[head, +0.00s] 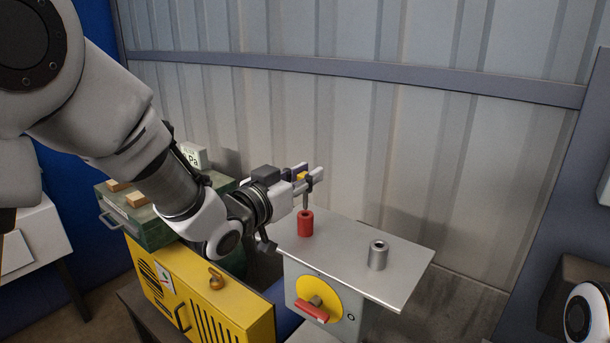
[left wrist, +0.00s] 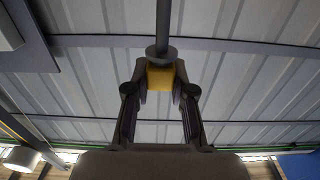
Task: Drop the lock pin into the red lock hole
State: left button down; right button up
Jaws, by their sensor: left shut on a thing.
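The lock pin has a yellow grip (head: 302,175) and a thin grey shaft that points down. My left gripper (head: 311,178) is shut on the yellow grip and holds the pin upright. The red lock hole is in the red cylinder (head: 305,224) on the grey cabinet top. The shaft's lower end is at the top of the red cylinder; I cannot tell whether it is inside the hole. In the left wrist view the fingers (left wrist: 160,85) clasp the yellow grip (left wrist: 161,78), with a dark collar and shaft beyond it. My right gripper is not in view.
A grey hollow cylinder (head: 378,256) stands to the right on the cabinet top (head: 345,248). A yellow dial with a red handle (head: 312,311) is on the cabinet front. A yellow box (head: 214,306) and a green case (head: 150,215) stand to the left. A corrugated wall (head: 400,150) is behind.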

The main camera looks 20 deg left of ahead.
aim_at(304, 200)
pick_arm(q)
jog(key=shift+f+b, duration=2.05)
jog(key=shift+f, duration=0.45)
jog(key=c, duration=0.9)
grip_release()
jog(key=v, duration=0.7)
jog(key=shift+s+a, duration=0.15)
jog(key=shift+s, duration=0.1)
jog(key=shift+w, duration=0.1)
